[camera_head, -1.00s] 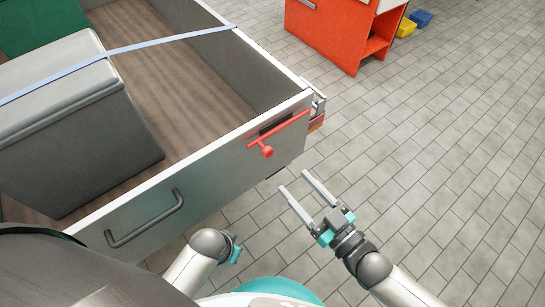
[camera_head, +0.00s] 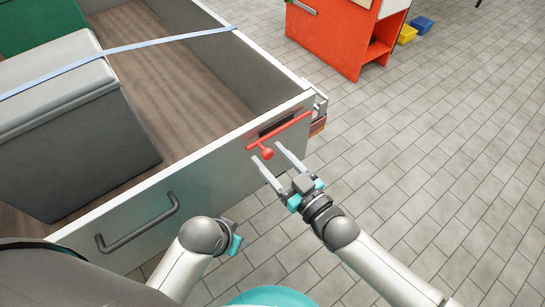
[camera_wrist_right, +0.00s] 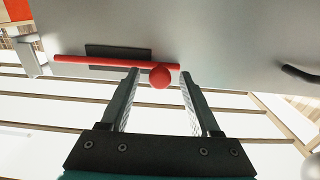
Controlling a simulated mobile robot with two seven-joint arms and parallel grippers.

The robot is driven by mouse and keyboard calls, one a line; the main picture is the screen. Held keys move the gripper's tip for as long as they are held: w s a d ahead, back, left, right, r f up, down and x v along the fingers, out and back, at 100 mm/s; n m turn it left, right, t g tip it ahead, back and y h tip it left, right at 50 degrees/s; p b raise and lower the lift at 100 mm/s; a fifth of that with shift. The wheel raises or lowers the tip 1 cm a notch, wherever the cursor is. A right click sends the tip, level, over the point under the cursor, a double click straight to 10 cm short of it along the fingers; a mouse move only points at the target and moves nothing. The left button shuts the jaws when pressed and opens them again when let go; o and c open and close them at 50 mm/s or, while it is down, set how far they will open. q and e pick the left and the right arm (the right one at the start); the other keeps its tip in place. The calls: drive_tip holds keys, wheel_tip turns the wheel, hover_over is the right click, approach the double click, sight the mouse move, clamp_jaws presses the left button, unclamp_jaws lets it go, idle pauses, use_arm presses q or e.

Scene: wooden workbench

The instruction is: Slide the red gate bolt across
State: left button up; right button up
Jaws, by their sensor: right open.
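The red gate bolt (camera_head: 286,128) is a thin rod with a round knob (camera_head: 267,154) on the outer face of the grey tailgate (camera_head: 210,168), near its right end. In the right wrist view the rod (camera_wrist_right: 95,61) runs across the panel and the knob (camera_wrist_right: 160,77) shows between the fingertips. My right gripper (camera_head: 266,153) is open, with its fingers pointing at the panel and one on each side of the knob. I cannot tell whether they touch it. My left gripper (camera_head: 234,240) is low in the head view, mostly hidden behind its arm.
A dark handle (camera_head: 138,223) is on the tailgate to the left. The cargo bed holds a grey box (camera_head: 80,135) under a blue strap (camera_head: 120,50). A metal latch bracket (camera_head: 319,107) is at the tailgate's right corner.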

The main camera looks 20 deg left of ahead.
clamp_jaws()
idle(0.3)
idle(1.0)
